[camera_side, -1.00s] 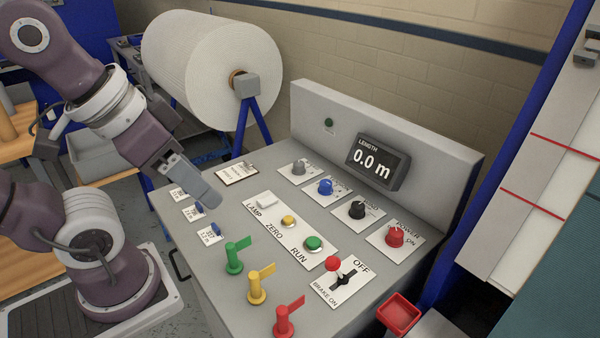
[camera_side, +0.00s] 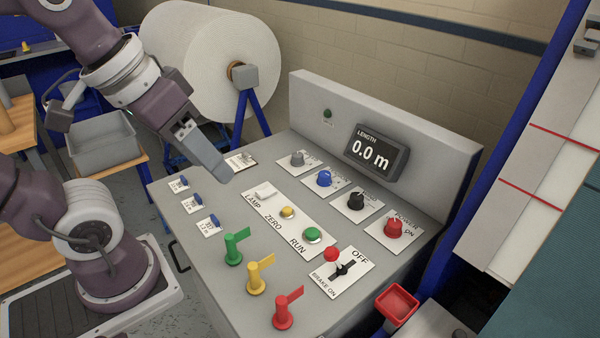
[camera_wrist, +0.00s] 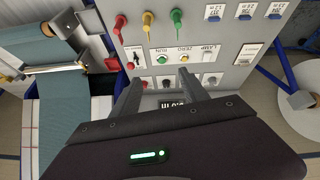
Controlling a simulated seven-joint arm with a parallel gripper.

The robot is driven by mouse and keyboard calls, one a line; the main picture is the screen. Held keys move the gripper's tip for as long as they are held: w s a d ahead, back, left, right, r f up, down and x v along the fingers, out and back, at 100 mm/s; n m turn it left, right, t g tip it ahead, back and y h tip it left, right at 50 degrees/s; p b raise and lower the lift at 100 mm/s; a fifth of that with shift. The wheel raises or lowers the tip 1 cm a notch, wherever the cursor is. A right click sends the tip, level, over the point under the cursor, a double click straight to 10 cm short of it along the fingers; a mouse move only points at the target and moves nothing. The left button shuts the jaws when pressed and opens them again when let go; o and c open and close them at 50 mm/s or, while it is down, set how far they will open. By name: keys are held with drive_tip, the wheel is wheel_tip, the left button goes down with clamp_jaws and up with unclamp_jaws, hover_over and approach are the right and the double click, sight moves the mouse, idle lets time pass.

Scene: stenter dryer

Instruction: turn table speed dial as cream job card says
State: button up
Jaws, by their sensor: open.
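My gripper (camera_side: 222,174) is open and empty, held above the left part of the grey console. In the wrist view, its two fingers (camera_wrist: 158,78) are spread over the panel. A row of dials runs along the back: grey (camera_side: 297,159), blue (camera_side: 324,179), black (camera_side: 356,202) and red (camera_side: 393,228), the red one labelled POWER. The other dial labels are too small to read surely, so I cannot tell which is table speed. The cream job card (camera_side: 241,160) lies at the back left, partly behind my gripper; it shows in the wrist view (camera_wrist: 246,54), its writing unreadable.
The display (camera_side: 377,153) reads LENGTH 0.0 m. Green (camera_side: 313,235) and yellow (camera_side: 287,212) buttons, a white lamp switch (camera_side: 264,194) and a red-knobbed brake lever (camera_side: 332,255) sit in front of the dials. Green, yellow and red flag handles (camera_side: 284,312) stand at the front.

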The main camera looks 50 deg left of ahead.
drive_tip(key=w+a+r+n+g+h, duration=0.1)
drive_tip(key=w+a+r+n+g, duration=0.2)
drive_tip(key=w+n, duration=0.6)
drive_tip(key=n+g+y, duration=0.1)
drive_tip(key=n+g, duration=0.1)
drive_tip(key=n, duration=1.3)
hover_over(297, 154)
wheel_tip(297, 154, down, 20)
drive_tip(key=shift+s+f, duration=0.15)
drive_tip(key=shift+f, duration=0.05)
drive_tip(key=shift+n+y, duration=0.3)
wheel_tip(297, 154, down, 7)
drive_tip(key=shift+r, duration=0.15)
drive_tip(key=shift+f, duration=0.45)
